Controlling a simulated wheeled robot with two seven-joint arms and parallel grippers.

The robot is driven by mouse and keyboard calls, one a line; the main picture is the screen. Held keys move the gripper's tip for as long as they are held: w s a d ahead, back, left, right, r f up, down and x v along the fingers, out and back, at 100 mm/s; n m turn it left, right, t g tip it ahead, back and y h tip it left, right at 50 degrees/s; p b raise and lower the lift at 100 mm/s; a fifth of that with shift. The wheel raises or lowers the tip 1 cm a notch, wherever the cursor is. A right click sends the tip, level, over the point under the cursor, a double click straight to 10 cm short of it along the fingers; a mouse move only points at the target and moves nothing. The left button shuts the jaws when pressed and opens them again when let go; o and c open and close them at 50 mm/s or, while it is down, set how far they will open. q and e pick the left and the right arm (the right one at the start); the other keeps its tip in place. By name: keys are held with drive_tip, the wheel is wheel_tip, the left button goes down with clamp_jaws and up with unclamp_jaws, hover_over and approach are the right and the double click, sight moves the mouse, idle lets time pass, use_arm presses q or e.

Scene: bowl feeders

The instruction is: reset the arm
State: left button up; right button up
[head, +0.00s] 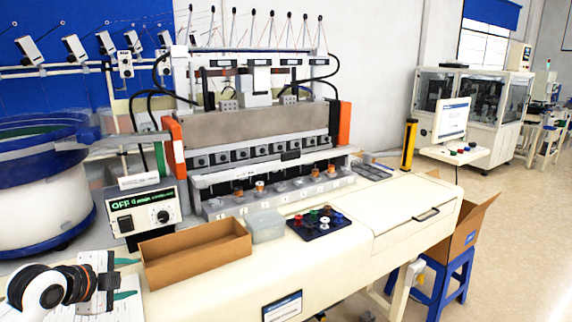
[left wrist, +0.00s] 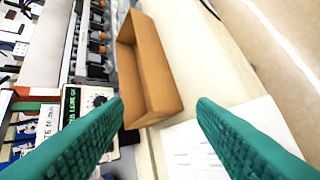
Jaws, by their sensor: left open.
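My left gripper (head: 126,279) shows at the lower left of the head view, its two green fingers apart with nothing between them. It is to the left of the open brown cardboard box (head: 196,272) on the cream worktable. In the left wrist view the two teal fingers of my left gripper (left wrist: 160,125) are spread wide and empty. The brown box (left wrist: 150,75) lies beyond them, and I cannot see it touching either finger. My right gripper is not in view.
A translucent bin (head: 267,227) and a dark tray (head: 305,231) with several coloured spools stand right of the box. The machine (head: 260,130) rises behind. A control box (head: 147,212) and a blue-rimmed bowl feeder (head: 40,195) are at left. The table's front strip is mostly clear.

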use_arm(q)
drive_tip(key=s+d+f+n+g+y, duration=0.1)
drive_tip(key=s+d+f+n+g, duration=0.1)
drive_tip(key=s+d+f+n, duration=0.45)
drive_tip(key=s+d+f+n+g, duration=0.15)
drive_tip(key=s+d+f, duration=0.25)
drive_tip(key=s+f, duration=0.6)
drive_tip(key=s+d+f+n+g+y, duration=0.1)
drive_tip(key=s+f+n+g, duration=0.2)
drive_tip(key=s, duration=0.5)
drive_tip(key=s+d+f+n+g+y, duration=0.1)
drive_tip(key=s+d+f+n, duration=0.1)
drive_tip(key=s+n, duration=0.45)
wheel_tip(320, 180, down, 26)
drive_tip(key=s+r+m, duration=0.1)
drive_tip(key=s+m, duration=0.1)
drive_tip(key=s+a+f+g, duration=0.2)
drive_tip(key=s+a+f, duration=0.1)
drive_tip(key=s+f, duration=1.4)
drive_tip(key=shift+a+f, duration=0.15)
drive_tip(key=shift+f, duration=0.2)
